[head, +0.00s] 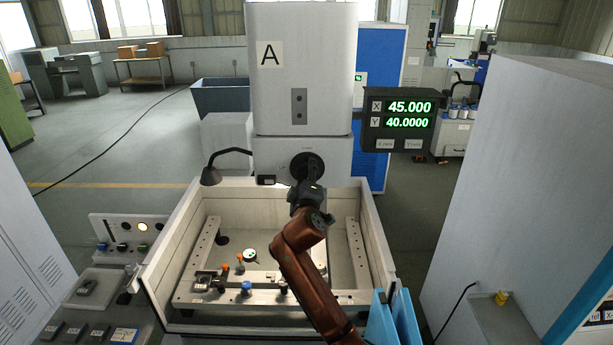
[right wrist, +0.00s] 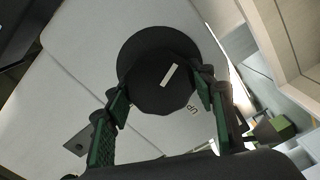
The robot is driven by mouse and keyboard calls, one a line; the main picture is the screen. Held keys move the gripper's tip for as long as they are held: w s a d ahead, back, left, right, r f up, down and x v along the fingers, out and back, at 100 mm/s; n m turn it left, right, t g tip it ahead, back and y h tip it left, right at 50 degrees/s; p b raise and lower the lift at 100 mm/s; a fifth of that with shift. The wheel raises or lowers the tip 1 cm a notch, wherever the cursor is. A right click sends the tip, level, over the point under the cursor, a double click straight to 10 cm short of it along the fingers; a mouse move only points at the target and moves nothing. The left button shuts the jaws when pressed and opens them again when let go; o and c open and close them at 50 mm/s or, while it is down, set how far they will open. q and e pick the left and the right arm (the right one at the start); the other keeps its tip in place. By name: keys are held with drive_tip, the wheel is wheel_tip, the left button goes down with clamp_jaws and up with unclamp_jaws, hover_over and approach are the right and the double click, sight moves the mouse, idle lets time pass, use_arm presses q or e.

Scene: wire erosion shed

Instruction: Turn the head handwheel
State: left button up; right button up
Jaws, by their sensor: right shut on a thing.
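The head handwheel (head: 302,163) is a black round wheel on the front of the white machine head marked A (head: 300,75). In the right wrist view it is a dark disc (right wrist: 142,50) with a raised hub carrying a short white mark (right wrist: 170,75). My right gripper (head: 308,187) reaches up to the wheel from below. In the right wrist view its two green-padded fingers (right wrist: 160,92) close on opposite sides of the hub. Part of the wheel is hidden behind my gripper in the head view. My left gripper is out of view.
Below the head is an open tank (head: 165,240) with rails, small knobs and a dial gauge. A bent lamp (head: 211,176) stands left of the wheel. A tall grey cabinet (head: 530,170) borders the right.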

idle(0.4)
drive_tip(key=o, duration=1.2)
drive_tip(key=s, duration=1.2)
